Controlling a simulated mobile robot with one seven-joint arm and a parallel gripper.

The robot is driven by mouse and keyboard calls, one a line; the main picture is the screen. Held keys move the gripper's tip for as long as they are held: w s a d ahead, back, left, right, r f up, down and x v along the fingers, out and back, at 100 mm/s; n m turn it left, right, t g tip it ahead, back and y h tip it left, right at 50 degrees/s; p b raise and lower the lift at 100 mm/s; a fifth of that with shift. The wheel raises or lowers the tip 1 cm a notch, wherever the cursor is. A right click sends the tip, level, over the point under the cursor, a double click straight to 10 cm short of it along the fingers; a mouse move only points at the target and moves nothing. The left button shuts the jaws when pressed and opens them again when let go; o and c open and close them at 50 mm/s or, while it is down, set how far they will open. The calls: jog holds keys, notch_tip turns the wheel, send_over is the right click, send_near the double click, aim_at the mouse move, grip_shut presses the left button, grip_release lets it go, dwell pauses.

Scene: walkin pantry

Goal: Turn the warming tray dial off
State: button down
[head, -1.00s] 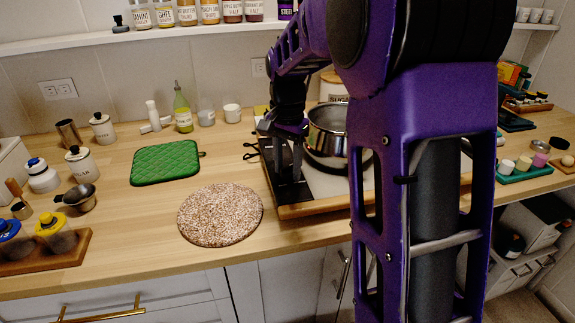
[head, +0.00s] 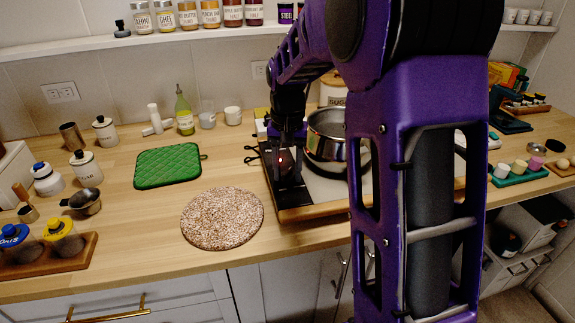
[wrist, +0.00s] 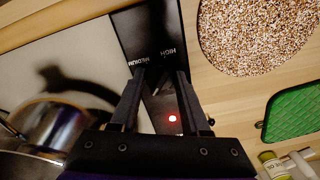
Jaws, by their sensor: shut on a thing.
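The warming tray (head: 325,190) sits on the counter, with a black control panel (head: 290,198) along its left side. In the wrist view the panel (wrist: 150,32) shows the printed words HIGH and MEDIUM. A red light (wrist: 172,118) glows on the panel between my fingers; it also shows in the head view (head: 281,159). My gripper (wrist: 160,72) points down at the panel and is shut on the dial (wrist: 160,88), which is dark and mostly hidden by the fingers. In the head view my gripper (head: 287,176) is at the panel.
A steel pot (head: 326,140) stands on the tray, close to the right of my gripper. A round speckled mat (head: 222,217) and a green quilted pad (head: 168,166) lie on the counter to the left.

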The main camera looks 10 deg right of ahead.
aim_at(288, 171)
jog(key=n+p, duration=0.1)
jog(key=n, duration=0.3)
jog(key=shift+r+n+p, duration=0.15)
jog(key=shift+n+p, duration=0.15)
jog(key=shift+p, duration=0.05)
jog(key=shift+n+p, duration=0.65)
jog(key=shift+n, duration=1.25)
jog(key=shift+c, duration=1.8)
grip_release()
notch_tip(288, 171, up, 17)
jog(key=p, duration=0.2)
